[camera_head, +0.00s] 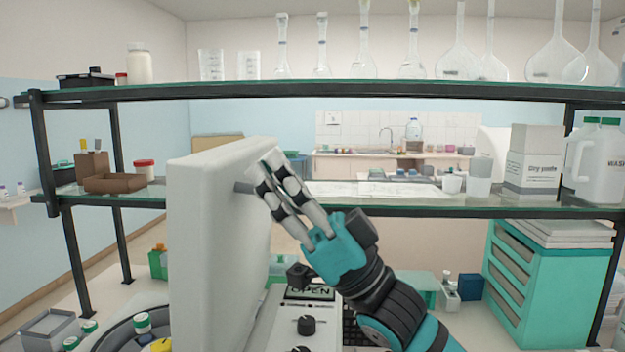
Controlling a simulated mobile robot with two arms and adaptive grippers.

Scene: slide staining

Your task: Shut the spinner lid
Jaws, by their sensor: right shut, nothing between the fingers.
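The spinner lid (205,230) is a thick white slab standing upright, left of the middle of the view. The spinner's body shows below it, with a dark round bowl rim (113,331) at the lower left and a control panel (290,325) with black knobs and a small display reading "OPEN". My right gripper (262,178) is shut and empty, its fingertips at the lid's right face near the upper edge. I cannot tell for sure whether they touch it. My left gripper is not in view.
A glass shelf (400,199) crosses behind the lid and my right arm. It holds a carton (535,160) and a white jug (598,165) at the right. Flasks stand on the upper shelf (330,92). A teal drawer unit (545,285) stands at the right.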

